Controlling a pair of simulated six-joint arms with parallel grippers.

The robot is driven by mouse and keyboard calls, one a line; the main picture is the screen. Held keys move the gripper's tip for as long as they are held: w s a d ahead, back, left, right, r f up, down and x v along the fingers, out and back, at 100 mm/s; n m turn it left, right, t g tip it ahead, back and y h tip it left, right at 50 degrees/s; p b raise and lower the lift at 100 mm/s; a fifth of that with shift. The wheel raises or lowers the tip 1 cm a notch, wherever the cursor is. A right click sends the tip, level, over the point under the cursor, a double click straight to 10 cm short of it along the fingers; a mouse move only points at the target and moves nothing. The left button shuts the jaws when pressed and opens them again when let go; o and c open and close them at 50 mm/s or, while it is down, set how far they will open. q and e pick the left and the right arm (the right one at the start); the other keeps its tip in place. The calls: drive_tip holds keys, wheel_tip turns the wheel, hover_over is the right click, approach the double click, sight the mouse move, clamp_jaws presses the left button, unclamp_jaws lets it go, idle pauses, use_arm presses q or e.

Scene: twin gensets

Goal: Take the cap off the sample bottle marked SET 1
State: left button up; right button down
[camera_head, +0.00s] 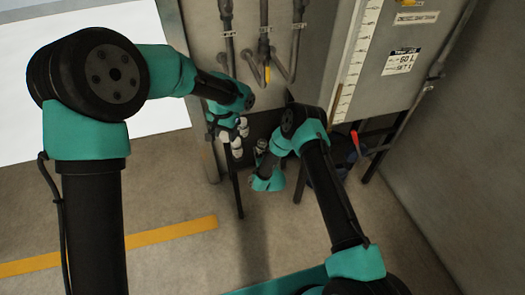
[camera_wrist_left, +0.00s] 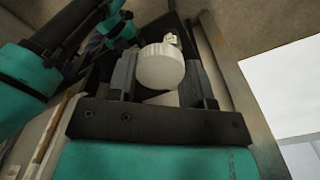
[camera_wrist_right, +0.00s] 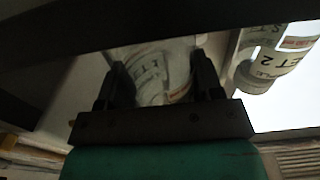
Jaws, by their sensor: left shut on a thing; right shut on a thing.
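My left gripper (camera_wrist_left: 160,80) is shut on a white, round, ribbed cap (camera_wrist_left: 160,66), which fills the space between its fingers in the left wrist view. My right gripper (camera_wrist_right: 155,85) is shut on a pale bottle (camera_wrist_right: 152,72); its label is partly hidden and appears to end in "ET 1". In the head view my left gripper (camera_head: 222,120) is by the pale bottles at the genset's lower front, with my right gripper (camera_head: 262,150) just right of it. Whether the cap is seated on the held bottle or apart from it cannot be told.
A second white bottle (camera_wrist_right: 270,65) marked "ET 2" is close to the right of my right gripper. A dark bar (camera_wrist_right: 110,35) crosses above that gripper. Grey pipes (camera_head: 264,45) and a tank with a gauge (camera_head: 358,60) stand behind. The floor in front is clear.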

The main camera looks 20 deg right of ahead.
drive_tip(key=shift+f, duration=0.15)
drive_tip(key=shift+c, duration=1.3)
unclamp_jaws()
drive_tip(key=shift+s, duration=0.2)
drive_tip(key=s, duration=1.1)
drive_tip(key=shift+s, duration=0.35)
drive_tip(key=shift+d, duration=0.1)
